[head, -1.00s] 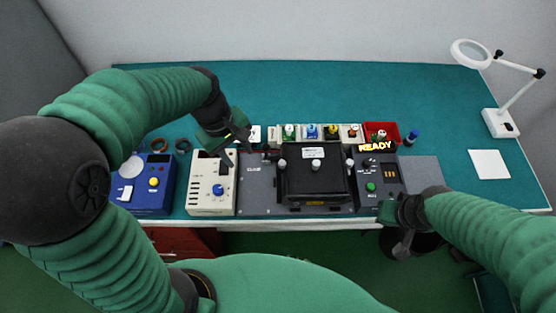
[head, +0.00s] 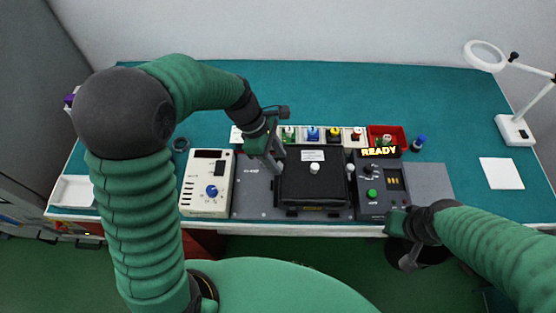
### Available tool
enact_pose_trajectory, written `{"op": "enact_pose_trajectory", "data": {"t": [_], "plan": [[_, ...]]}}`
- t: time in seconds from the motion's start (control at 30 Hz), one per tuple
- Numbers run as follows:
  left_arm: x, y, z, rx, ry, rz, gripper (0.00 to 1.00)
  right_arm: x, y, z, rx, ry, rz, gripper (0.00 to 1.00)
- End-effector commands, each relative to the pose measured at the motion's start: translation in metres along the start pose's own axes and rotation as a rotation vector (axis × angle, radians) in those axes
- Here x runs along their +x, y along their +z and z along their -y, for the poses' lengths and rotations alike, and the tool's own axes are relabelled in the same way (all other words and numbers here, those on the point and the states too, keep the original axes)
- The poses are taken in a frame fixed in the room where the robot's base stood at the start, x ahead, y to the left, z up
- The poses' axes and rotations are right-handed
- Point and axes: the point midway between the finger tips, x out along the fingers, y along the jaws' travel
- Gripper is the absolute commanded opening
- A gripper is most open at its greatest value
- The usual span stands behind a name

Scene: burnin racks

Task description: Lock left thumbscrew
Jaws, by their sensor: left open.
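The black clamp fixture (head: 313,190) sits on a grey plate with a white label on its lid. A pale knob (head: 314,168) stands at its middle and a right thumbscrew (head: 350,169) at its right side. My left gripper (head: 275,167) is open, pointing down at the fixture's left edge. It covers the left thumbscrew, so I cannot tell whether the fingers are around or touching it. My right gripper (head: 405,250) hangs by the table's front edge, away from the fixture; its jaws are unclear.
A cream box with a blue knob (head: 212,191) stands left of the fixture. A control box (head: 383,190) with a green button and a glowing READY sign stands right. Behind are a row of coloured parts (head: 313,134) and a red bin (head: 386,137). The back of the teal table is clear.

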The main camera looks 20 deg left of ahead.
Motion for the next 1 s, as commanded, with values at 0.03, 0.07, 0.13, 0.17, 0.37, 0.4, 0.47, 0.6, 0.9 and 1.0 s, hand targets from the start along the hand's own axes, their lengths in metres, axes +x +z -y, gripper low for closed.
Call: {"op": "enact_pose_trajectory", "data": {"t": [0.03,0.07,0.13,0.17,0.37,0.4,0.47,0.6,0.9,1.0], "plan": [[0.0071,-0.0016,0.0005,-0.002,-0.002,0.001,0.41,0.0006,0.0002,-0.0001,0.000,0.000,0.000,0.00],[0.0099,-0.0025,0.0005,-0.002,-0.002,0.002,0.41,0.0007,0.0002,-0.0001,0.000,0.000,0.000,0.00],[0.0142,-0.0032,0.0002,-0.001,-0.001,0.002,0.41,0.0009,0.0002,-0.0001,0.000,0.000,0.000,0.00],[0.0151,-0.0036,-0.0001,-0.001,0.000,0.003,0.41,0.0009,0.0002,-0.0001,0.000,0.000,0.000,0.00],[0.0157,-0.0054,-0.0009,-0.002,0.001,0.004,0.41,0.0008,0.0002,0.0000,0.000,0.000,0.000,0.00],[0.0158,-0.0049,-0.0008,-0.001,0.001,0.003,0.41,0.0008,0.0002,0.0001,0.000,0.000,0.000,0.00],[0.0160,-0.0036,-0.0007,-0.001,0.001,0.002,0.33,0.0008,0.0002,0.0001,0.000,0.000,0.000,0.00],[0.0161,-0.0023,-0.0005,0.000,0.001,0.001,0.15,0.0008,0.0002,0.0001,0.000,0.000,0.000,0.00],[0.0161,-0.0014,-0.0009,0.000,0.001,0.004,0.00,0.0008,0.0002,0.0000,0.000,0.000,0.000,0.00],[0.0160,-0.0012,-0.0009,0.002,0.000,0.005,0.00,0.0005,0.0002,0.0000,0.000,0.000,0.000,0.00]]}}
